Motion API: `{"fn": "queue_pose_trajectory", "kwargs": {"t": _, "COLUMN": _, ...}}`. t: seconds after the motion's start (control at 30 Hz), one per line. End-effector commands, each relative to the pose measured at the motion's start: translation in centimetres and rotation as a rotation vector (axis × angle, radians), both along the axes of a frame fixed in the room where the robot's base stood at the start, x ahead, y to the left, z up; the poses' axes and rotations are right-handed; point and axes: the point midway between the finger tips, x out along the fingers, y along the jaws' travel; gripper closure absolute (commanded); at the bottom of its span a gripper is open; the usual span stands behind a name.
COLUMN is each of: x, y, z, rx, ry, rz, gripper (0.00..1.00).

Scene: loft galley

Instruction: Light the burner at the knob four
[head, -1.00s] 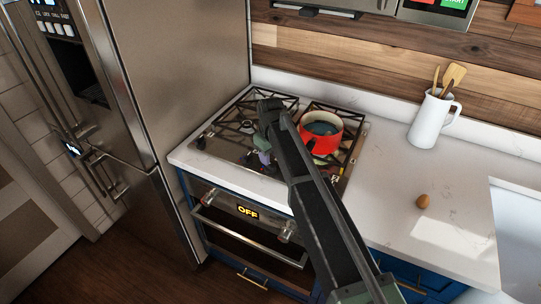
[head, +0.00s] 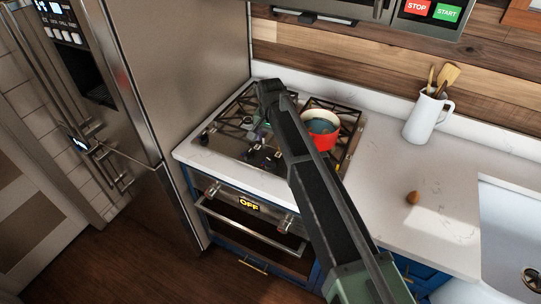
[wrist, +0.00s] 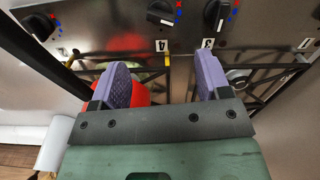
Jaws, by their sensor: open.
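The knob at label 4 (wrist: 160,11) is black, with red and blue marks beside it, at the top of the wrist view. A white label 4 (wrist: 162,45) sits just below it. Another black knob (wrist: 215,14) is to its right, above label 3 (wrist: 208,43). My gripper (wrist: 162,78) is open and empty. Its purple-padded fingers are spread below the labels, apart from the knobs. In the head view my arm reaches over the cooktop (head: 228,148) and hides part of it.
A red pot (head: 322,138) stands on the right of the cooktop; it also shows behind my left finger. Another knob (wrist: 40,24) is at the far left. A brown egg (head: 412,198) and a white utensil jug (head: 427,117) stand on the counter. The oven display (head: 249,204) reads OFF.

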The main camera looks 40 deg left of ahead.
Motion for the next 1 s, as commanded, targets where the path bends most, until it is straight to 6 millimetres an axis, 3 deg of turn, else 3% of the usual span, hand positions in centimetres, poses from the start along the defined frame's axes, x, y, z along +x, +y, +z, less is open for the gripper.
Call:
{"fn": "queue_pose_trajectory", "kwargs": {"t": 0.1, "x": 0.0, "y": 0.0, "z": 0.0, "rx": 0.000, "ry": 0.000, "rz": -0.329, "gripper": 0.30}}
{"fn": "queue_pose_trajectory", "kwargs": {"t": 0.23, "x": 0.0, "y": 0.0, "z": 0.0, "rx": 0.000, "ry": 0.000, "rz": -0.483, "gripper": 0.30}}
{"fn": "queue_pose_trajectory", "kwargs": {"t": 0.47, "x": 0.0, "y": 0.0, "z": -1.3, "rx": 0.000, "ry": 0.000, "rz": -0.489, "gripper": 0.30}}
{"fn": "queue_pose_trajectory", "kwargs": {"t": 0.8, "x": 0.0, "y": 0.0, "z": -9.1, "rx": 0.000, "ry": 0.000, "rz": -0.488, "gripper": 0.30}}
{"fn": "queue_pose_trajectory", "kwargs": {"t": 1.0, "x": 0.0, "y": 0.0, "z": -11.1, "rx": 0.000, "ry": 0.000, "rz": -0.487, "gripper": 0.30}}
